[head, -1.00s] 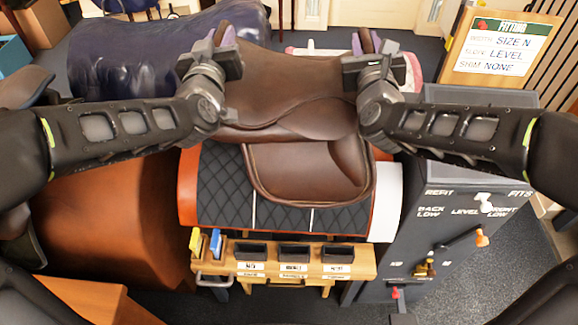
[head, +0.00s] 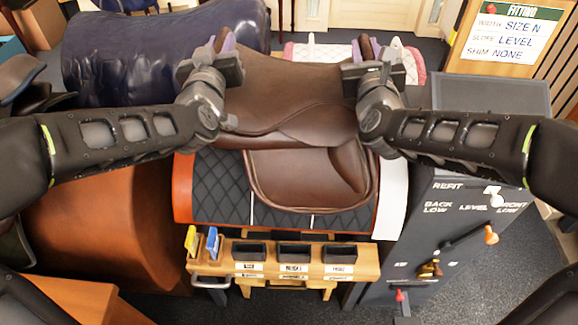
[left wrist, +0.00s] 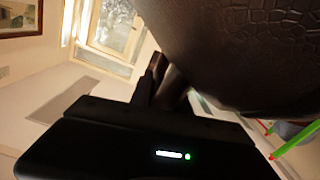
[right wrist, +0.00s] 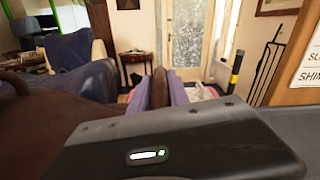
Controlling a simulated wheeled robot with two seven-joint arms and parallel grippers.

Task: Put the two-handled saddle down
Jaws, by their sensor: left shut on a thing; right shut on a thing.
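The brown leather saddle (head: 290,95) is over the stand, its near flap (head: 310,178) hanging in front of the black quilted pad (head: 220,185). The pad lies on the orange-and-white rounded form. My left gripper (head: 222,55) is shut on the saddle's left end, and my right gripper (head: 366,58) is shut on its right end, by purple-and-brown handle parts. The saddle's dark underside or side fills the upper right of the left wrist view (left wrist: 250,50). It also shows at left in the right wrist view (right wrist: 40,135). Whether the saddle touches the pad is hidden.
A wooden tray bench (head: 300,268) with small black bins stands in front. A grey cabinet (head: 450,235) with levers stands close on the right. A dark blue padded form (head: 150,60) is behind left.

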